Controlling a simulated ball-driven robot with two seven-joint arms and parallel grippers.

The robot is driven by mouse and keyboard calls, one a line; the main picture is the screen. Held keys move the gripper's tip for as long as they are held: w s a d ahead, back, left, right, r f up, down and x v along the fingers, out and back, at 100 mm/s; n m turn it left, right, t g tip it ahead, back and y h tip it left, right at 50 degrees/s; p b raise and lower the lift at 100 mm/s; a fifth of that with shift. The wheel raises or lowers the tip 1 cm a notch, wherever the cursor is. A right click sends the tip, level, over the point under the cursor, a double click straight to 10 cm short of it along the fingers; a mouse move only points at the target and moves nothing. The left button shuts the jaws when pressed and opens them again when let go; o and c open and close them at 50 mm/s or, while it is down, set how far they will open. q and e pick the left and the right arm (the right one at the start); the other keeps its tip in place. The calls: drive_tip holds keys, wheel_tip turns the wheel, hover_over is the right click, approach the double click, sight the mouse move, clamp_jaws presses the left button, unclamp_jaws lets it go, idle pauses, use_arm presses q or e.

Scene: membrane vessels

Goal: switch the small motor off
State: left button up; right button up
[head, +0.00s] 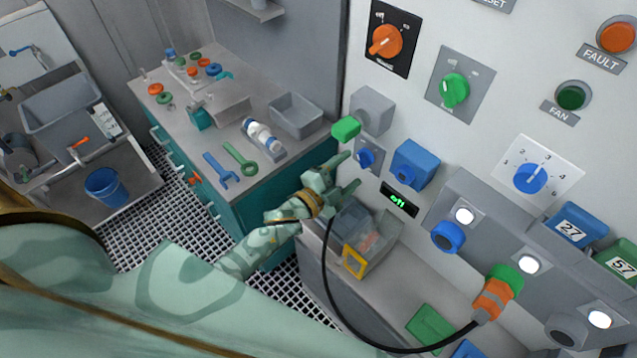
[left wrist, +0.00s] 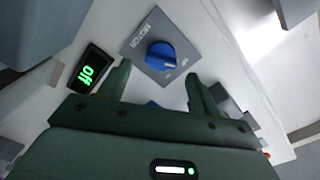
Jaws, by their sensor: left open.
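The small motor switch is a blue rotary knob (left wrist: 162,56) on a grey plate marked MOTOR (left wrist: 140,48) in the left wrist view. Its white mark points to the right, near small symbols on the plate. In the head view the blue knob (head: 366,157) is on the white panel, below a grey box. My right gripper is not in view.
A green-ended grey box (head: 370,112) and a blue box (head: 415,163) stick out near the knob. A black cable (head: 332,290) hangs below my left gripper to an orange plug (head: 493,299). Other dials, including an orange one (head: 386,41), are higher up.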

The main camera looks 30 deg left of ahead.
use_arm(q)
drive_tip(key=v, duration=1.2)
drive_tip(key=shift+s, duration=0.3)
drive_tip(key=shift+a, duration=0.1)
drive_tip(key=s+a+f+n+g+y+b, duration=0.1)
drive_tip(key=s+a+f+n+g+y, duration=0.2)
drive_tip(key=f, duration=0.7)
drive_tip(key=s+a+f+n+g+y+b, duration=0.1)
drive_tip(key=s+f+n+g+b, duration=0.15)
drive_tip(key=s+f, duration=0.55)
drive_tip(key=s+a+f+n+g+y+b, duration=0.1)
drive_tip(key=s+f+n+g, duration=0.15)
drive_tip(key=f, duration=0.85)
drive_tip(key=s+f+n+g+y+b, duration=0.1)
drive_tip(key=s+f+n+g+b, duration=0.3)
drive_tip(key=s+f, duration=1.6)
drive_tip(key=shift+s+d+g+b, duration=0.3)
drive_tip(key=shift+s+g+b, duration=0.45)
drive_tip(key=shift+g+b, duration=1.4)
